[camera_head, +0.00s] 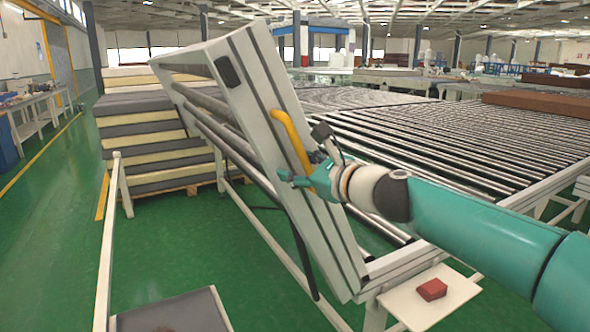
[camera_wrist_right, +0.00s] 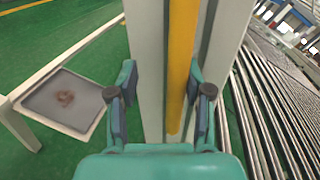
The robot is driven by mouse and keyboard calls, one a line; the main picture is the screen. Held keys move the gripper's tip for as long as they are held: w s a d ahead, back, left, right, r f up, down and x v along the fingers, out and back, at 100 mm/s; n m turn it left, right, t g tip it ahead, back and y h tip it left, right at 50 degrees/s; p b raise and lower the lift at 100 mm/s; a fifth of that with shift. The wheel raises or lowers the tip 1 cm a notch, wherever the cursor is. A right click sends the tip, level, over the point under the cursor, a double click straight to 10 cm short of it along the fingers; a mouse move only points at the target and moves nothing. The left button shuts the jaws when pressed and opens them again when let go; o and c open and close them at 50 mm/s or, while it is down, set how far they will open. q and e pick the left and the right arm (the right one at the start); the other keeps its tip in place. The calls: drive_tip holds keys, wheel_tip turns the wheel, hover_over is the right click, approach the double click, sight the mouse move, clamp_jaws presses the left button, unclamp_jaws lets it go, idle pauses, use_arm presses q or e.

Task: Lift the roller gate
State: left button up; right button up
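The roller gate (camera_head: 262,120) is a tilted pale grey frame with metal rollers, its top leaning left towards the mattress stack. A yellow handle (camera_head: 289,137) runs along its near side panel. My right gripper (camera_head: 303,176) is at the lower part of the handle. In the right wrist view, its two fingers (camera_wrist_right: 163,88) are spread on either side of the yellow handle (camera_wrist_right: 181,60). A gap shows between the left finger and the handle; the right finger looks close to it, and contact is unclear. My left gripper is out of view.
A mattress stack (camera_head: 155,130) stands on a pallet at the left. A roller conveyor (camera_head: 440,130) fills the right. A small white shelf (camera_head: 455,300) holds a red block (camera_head: 432,289). A grey tray (camera_head: 175,315) is at the bottom left. Green floor is clear at left.

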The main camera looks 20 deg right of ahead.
drive_tip(key=shift+s+a, duration=0.15)
drive_tip(key=f+v, duration=0.1)
drive_tip(key=v, duration=1)
drive_tip(key=shift+s+d+r, duration=0.3)
drive_tip(key=shift+r, duration=0.15)
